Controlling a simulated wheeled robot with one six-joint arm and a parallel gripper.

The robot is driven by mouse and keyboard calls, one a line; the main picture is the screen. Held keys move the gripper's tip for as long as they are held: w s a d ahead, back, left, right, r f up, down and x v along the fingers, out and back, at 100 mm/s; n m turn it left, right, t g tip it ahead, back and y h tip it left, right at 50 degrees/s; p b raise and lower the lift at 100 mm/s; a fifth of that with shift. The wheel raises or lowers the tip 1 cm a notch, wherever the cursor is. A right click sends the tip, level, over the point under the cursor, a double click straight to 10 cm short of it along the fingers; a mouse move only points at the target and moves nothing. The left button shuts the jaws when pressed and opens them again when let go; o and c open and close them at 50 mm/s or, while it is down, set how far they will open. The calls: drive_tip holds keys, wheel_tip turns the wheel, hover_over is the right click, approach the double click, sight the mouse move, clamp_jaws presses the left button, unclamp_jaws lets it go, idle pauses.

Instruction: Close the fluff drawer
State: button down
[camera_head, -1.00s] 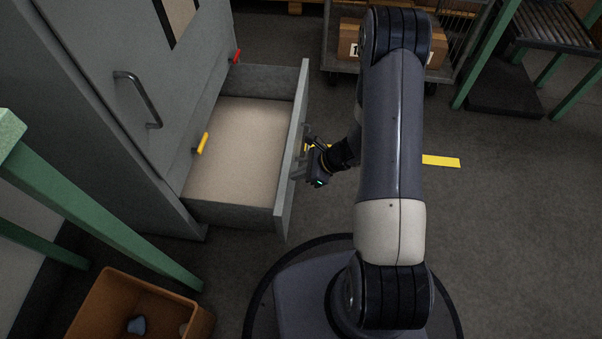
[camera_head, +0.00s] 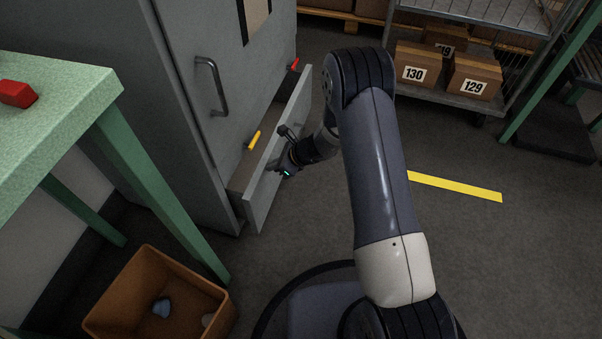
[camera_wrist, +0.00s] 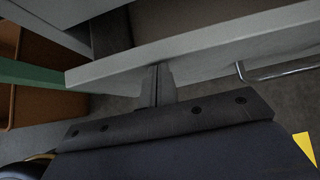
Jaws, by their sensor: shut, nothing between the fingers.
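The fluff drawer (camera_head: 277,150) is a grey drawer low in the tall grey cabinet (camera_head: 195,120). It stands partly open, with a narrow strip of its inside showing behind the front panel. My gripper (camera_head: 279,166) is at the outer face of the drawer front, near its middle. In the wrist view the shut, empty fingers (camera_wrist: 158,82) point at the drawer front (camera_wrist: 205,48) and appear to touch it. A metal bar handle (camera_wrist: 270,73) on the drawer front is to the right of the fingers, apart from them.
A green table (camera_head: 60,110) and an orange bin (camera_head: 120,300) stand at left. A cart with numbered boxes (camera_head: 418,66) is at the back right.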

drive_tip(key=w+a, duration=0.2)
drive_tip(key=a, duration=0.5)
drive_tip(key=shift+w+r, duration=0.15)
drive_tip(key=shift+d, duration=0.1)
